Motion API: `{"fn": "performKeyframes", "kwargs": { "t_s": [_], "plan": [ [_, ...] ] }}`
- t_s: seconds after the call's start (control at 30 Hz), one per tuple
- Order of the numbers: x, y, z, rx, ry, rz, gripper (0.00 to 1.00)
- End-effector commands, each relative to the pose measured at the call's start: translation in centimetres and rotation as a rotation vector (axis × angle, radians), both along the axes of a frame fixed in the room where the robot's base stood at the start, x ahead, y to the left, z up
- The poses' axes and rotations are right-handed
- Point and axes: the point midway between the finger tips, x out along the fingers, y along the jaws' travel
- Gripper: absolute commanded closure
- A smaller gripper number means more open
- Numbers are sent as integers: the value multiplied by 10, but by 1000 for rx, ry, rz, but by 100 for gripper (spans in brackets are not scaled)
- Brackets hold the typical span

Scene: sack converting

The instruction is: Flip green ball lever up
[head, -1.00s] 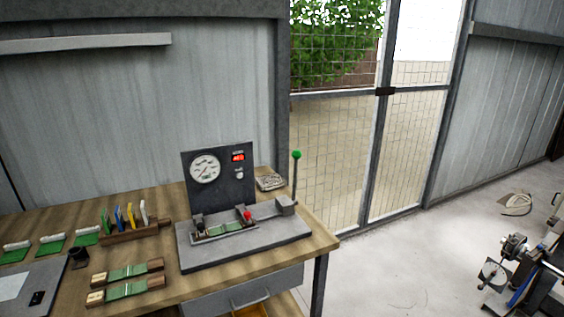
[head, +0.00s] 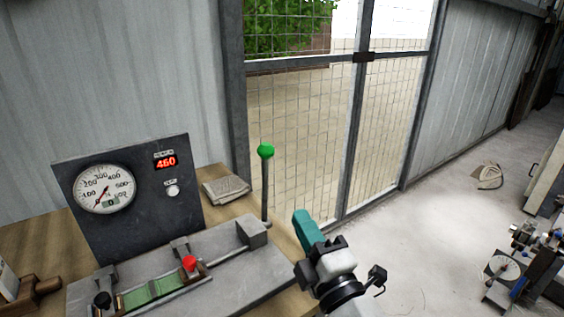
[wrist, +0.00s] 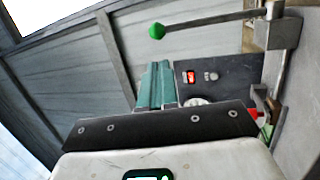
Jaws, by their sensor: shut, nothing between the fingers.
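The lever with the green ball (head: 266,151) stands upright at the right end of the grey testing machine (head: 240,275) in the head view. In the wrist view its green ball (wrist: 157,31) is at the top, with the rod running right to its mount. My gripper (head: 303,222) is to the right of the lever, apart from it, with teal fingers pointing up. In the wrist view the fingers (wrist: 155,75) lie side by side, shut and empty, with a gap in the picture between their tips and the ball.
The machine has a dial gauge (head: 103,189), a red display (head: 165,161) and a red knob (head: 189,263). A green strip (head: 150,291) lies in its bed. A stack of papers (head: 226,189) lies behind on the bench. A mesh gate (head: 300,130) stands beyond.

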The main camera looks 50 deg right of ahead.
Motion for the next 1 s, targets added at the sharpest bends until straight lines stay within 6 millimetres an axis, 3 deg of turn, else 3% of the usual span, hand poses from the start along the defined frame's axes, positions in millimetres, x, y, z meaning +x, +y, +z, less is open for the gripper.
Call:
{"fn": "performKeyframes", "kwargs": {
  "t_s": [0.27, 0.7, 1.0],
  "plan": [
    [18, -5, 14, -37, -5, 8, 100],
    [89, -43, 37, -33, -5, 7, 100],
    [117, -57, 42, -32, -5, 8, 100]
  ]
}}
